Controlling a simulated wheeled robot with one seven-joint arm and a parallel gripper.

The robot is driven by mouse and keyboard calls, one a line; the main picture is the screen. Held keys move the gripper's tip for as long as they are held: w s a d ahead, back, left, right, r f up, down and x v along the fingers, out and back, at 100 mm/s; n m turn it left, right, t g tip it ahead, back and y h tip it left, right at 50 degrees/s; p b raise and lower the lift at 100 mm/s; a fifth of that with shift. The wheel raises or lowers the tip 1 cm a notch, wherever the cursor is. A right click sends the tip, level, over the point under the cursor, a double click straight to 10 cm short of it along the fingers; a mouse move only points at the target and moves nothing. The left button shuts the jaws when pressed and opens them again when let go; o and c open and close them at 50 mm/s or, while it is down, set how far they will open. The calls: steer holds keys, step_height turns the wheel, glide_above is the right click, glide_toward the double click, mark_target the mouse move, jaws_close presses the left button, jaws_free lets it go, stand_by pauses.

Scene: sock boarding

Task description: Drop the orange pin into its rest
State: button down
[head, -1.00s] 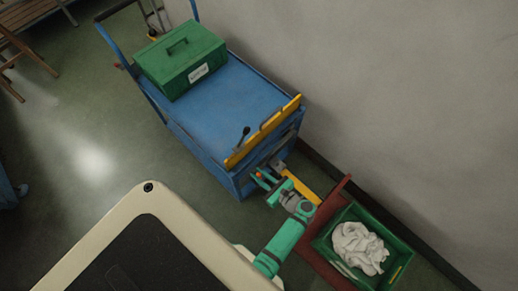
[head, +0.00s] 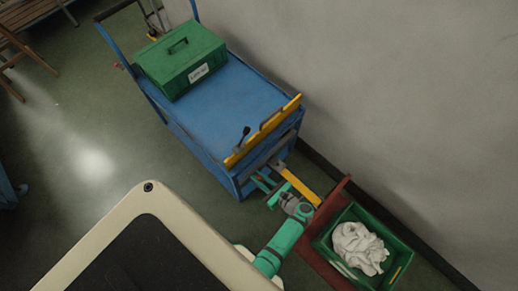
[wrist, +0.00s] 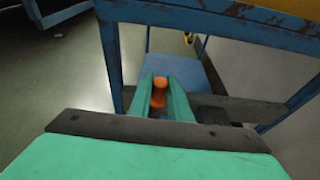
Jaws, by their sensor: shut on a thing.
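The orange pin (wrist: 158,99) shows in the wrist view between the two green fingers of my gripper (wrist: 162,90), which is shut on it. The pin's orange top sits near the fingertips, and its lower part is hidden. In the head view my gripper (head: 268,187) is low at the near end of the blue trolley (head: 225,110), beside the yellow bar (head: 302,182). The pin is not clear in the head view. I cannot make out the pin's rest in either view.
A green box (head: 180,60) stands on the trolley's top. A yellow rail (head: 262,132) with a black lever (head: 243,133) is at the trolley's near edge. A red-brown cart (head: 325,215) carries a green crate (head: 398,238) with white cloth (head: 358,247). The wall is close on the right.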

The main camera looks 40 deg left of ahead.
steer(key=shift+f, duration=2.25)
steer(key=c, duration=1.6)
jaws_free()
steer(key=shift+o, duration=0.2)
steer(key=v, duration=1)
steer(key=shift+d, duration=0.45)
